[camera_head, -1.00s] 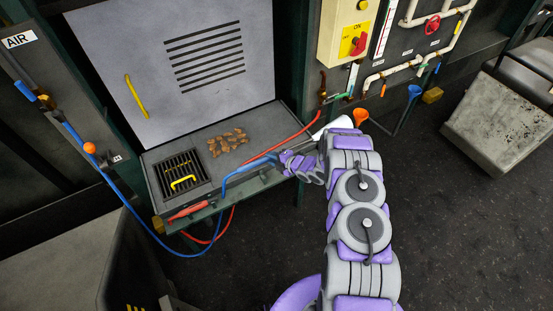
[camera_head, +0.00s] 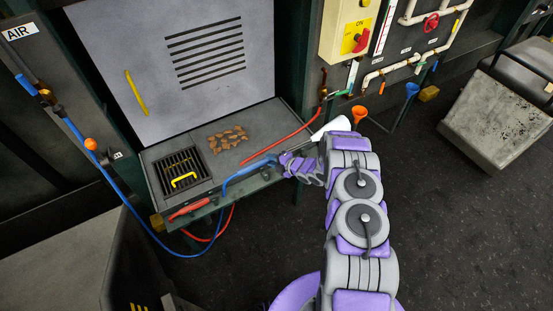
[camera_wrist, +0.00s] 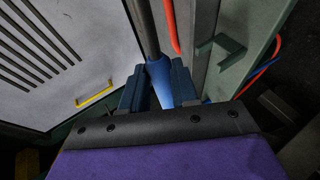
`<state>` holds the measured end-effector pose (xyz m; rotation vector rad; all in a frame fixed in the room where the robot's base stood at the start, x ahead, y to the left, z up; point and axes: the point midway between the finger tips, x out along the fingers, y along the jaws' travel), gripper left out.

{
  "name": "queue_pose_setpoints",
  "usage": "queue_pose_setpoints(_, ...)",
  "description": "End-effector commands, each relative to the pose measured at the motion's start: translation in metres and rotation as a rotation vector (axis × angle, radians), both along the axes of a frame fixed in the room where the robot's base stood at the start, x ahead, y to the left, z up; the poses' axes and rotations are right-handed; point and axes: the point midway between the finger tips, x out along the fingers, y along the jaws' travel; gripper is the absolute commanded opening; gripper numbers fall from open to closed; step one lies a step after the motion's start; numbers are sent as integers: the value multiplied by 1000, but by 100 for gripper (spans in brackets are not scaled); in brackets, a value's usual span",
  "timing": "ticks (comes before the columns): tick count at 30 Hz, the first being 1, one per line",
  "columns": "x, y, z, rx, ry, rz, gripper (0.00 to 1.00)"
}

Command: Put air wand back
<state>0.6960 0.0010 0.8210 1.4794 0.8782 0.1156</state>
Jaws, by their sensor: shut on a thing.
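The air wand has a blue handle (camera_head: 250,167) and lies along the front edge of the grey shelf in the head view. In the wrist view its blue handle (camera_wrist: 160,80) sits between my two dark fingers, and a grey tube (camera_wrist: 145,28) runs up from it. My gripper (camera_head: 284,160) is shut on the wand at the shelf's front right. A blue hose (camera_head: 125,205) loops from the panel labelled AIR (camera_head: 20,32) down and under the shelf toward the wand. The far tip of the wand is hard to make out.
A red-handled tool (camera_head: 189,209) lies at the shelf's front left, with a red hose (camera_head: 285,138) nearby. A grate with a yellow handle (camera_head: 183,178) and brown pieces (camera_head: 228,138) are on the shelf. A green bracket (camera_wrist: 222,50) is close right of my gripper. Open floor lies in front.

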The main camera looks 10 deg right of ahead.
Motion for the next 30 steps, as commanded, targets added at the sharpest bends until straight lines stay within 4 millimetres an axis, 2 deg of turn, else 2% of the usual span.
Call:
queue_pose_setpoints(10, 1, -13, -26, 14, -3, -3, 0)
queue_pose_setpoints(23, 0, -2, -58, 3, 0, -2, 0)
queue_pose_setpoints(30, 1, -7, -73, 9, -2, -2, 0)
